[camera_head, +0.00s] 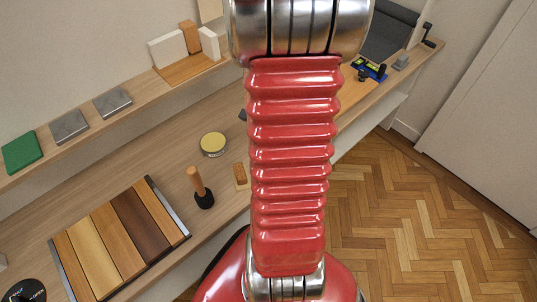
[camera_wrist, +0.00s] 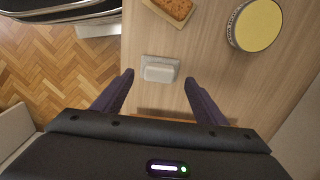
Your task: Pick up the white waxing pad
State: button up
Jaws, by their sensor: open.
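The white waxing pad (camera_wrist: 159,72) shows in the wrist view as a small pale block, on a slightly larger light base on the wooden worktop. My gripper (camera_wrist: 158,78) is open and empty, with its two dark fingers spread wide. In the picture the pad lies between and just beyond the fingertips; I cannot tell the height between them. In the head view my red arm covers the middle, and I cannot make out the gripper or this pad there.
An orange-brown block (camera_wrist: 177,7) and a round yellow tin (camera_wrist: 257,25) lie near the pad. Green (camera_head: 22,152) and grey (camera_head: 70,126) pads lie on the shelf. The parquet floor (camera_head: 400,240) is clear.

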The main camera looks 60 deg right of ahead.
jog(key=shift+f, duration=0.2)
jog(key=shift+d+f, duration=0.2)
jog(key=shift+f, duration=2.35)
jog(key=shift+c, duration=0.3)
jog(key=shift+s, duration=0.1)
jog(key=c, duration=1.1)
